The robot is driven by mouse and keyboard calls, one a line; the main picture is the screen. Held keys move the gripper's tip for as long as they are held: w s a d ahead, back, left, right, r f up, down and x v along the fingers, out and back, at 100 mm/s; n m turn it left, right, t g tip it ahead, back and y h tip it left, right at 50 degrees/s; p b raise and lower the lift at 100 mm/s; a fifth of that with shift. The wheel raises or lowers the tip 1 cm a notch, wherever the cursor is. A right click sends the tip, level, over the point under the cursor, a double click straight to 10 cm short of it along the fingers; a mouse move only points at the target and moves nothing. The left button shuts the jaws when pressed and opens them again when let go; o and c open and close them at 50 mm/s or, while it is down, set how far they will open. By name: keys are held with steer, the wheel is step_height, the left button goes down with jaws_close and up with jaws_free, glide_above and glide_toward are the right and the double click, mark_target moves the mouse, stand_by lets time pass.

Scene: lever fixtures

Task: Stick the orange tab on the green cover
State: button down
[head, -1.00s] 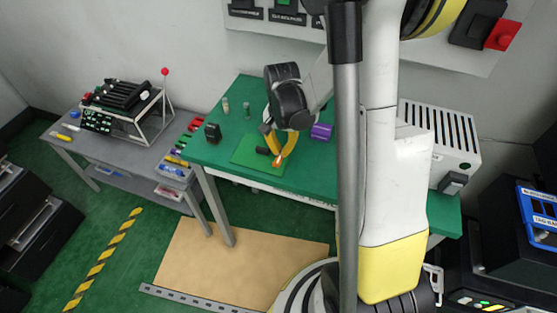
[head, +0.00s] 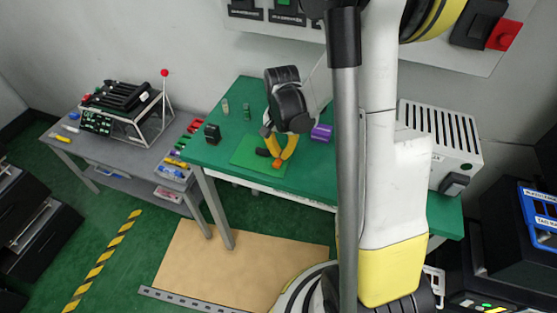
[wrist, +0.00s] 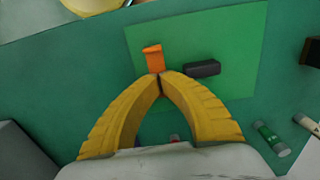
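The orange tab (wrist: 153,58) shows in the wrist view just beyond my fingertips, its near end against them. It also shows in the head view (head: 277,162). My gripper (wrist: 160,83) has its two yellow fingers closed together at the tips, pinching the tab's near end. The green cover (wrist: 225,40) appears as a lighter green flat square on the darker green table. The tab is over this square; whether it touches the surface I cannot tell. In the head view the gripper (head: 278,156) is above the front part of the cover (head: 245,152).
A small black block (wrist: 202,68) lies on the cover, right of the tab and close to my right finger. Small vials (wrist: 270,138) stand or lie on the green table. A purple block (head: 321,132) and a black object (head: 212,133) are also on the table.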

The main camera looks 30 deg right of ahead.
steer(key=shift+r+p, duration=2.3)
steer(key=shift+r, duration=1.15)
steer(key=shift+a+r, duration=0.15)
steer(key=shift+r, duration=0.15)
steer(key=s+a+r+n+t+b, duration=0.2)
steer(key=s+a+r+n+t, duration=0.5)
steer(key=s+a+r+n, duration=0.3)
steer(key=s+a+r, duration=0.1)
steer(key=a+r, duration=0.2)
steer(key=r, duration=0.1)
steer(key=shift+r, duration=0.3)
